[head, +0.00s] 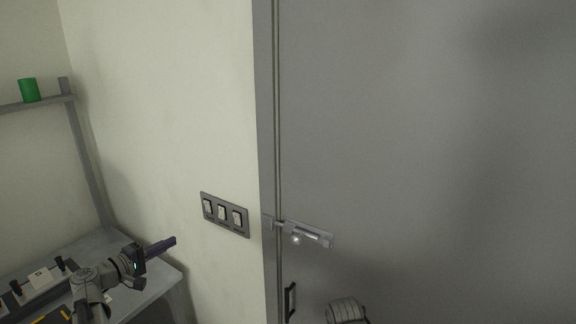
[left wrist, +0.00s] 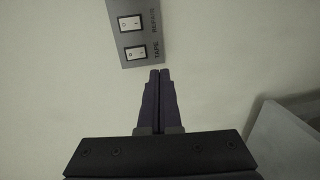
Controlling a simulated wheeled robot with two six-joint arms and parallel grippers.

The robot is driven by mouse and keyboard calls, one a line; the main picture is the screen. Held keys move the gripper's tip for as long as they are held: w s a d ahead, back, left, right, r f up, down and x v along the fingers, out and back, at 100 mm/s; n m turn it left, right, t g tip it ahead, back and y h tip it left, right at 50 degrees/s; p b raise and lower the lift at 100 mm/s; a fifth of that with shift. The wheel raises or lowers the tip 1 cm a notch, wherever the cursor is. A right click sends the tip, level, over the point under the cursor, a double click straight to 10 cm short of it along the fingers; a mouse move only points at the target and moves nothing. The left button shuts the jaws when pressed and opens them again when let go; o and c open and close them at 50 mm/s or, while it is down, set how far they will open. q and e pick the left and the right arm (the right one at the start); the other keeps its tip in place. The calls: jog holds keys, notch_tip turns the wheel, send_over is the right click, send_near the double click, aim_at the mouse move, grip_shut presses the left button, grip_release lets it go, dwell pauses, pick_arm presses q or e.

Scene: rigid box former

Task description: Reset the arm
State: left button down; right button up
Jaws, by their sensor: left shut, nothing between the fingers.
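My left gripper (head: 172,242) comes in from the lower left in the head view, in front of the pale wall. It is shut and empty, its dark fingers pointing right. In the left wrist view its two fingers (left wrist: 160,73) lie together, just below a grey switch panel (left wrist: 135,28). Two white rocker switches show there, with the words TAPE and another label that is hard to read. In the head view the whole switch panel (head: 226,214) shows three switches, up and right of the fingertips and apart from them. My right gripper cannot be made out.
A grey door (head: 430,130) with a metal latch (head: 304,233) fills the right side. A grey table (head: 150,287) with small dark parts stands at the lower left.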

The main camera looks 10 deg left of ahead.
pick_arm(q)
jog(key=s+d+f+m+g+h, duration=0.1)
jog(key=d+f+m+g, duration=0.35)
jog(key=d, duration=0.75)
jog(key=d+f+m+g+h, duration=0.1)
jog(key=d+f+m+g, duration=0.4)
jog(key=d, duration=0.7)
jog(key=s+d+f+m+g+y, duration=0.2)
jog(key=s+d+f+m+y, duration=0.1)
jog(key=s+d+f+y, duration=0.2)
jog(key=s+d+f+m+g+y, duration=0.3)
jog(key=s+d+f+m+y, duration=0.1)
jog(key=s+d, duration=0.6)
jog(key=shift+s+f+g+y+b, duration=0.35)
jog(key=shift+s+f+y+b, duration=0.15)
jog(key=shift+s+f, duration=0.15)
jog(key=shift+a+m, duration=0.15)
jog(key=shift+m, duration=0.1)
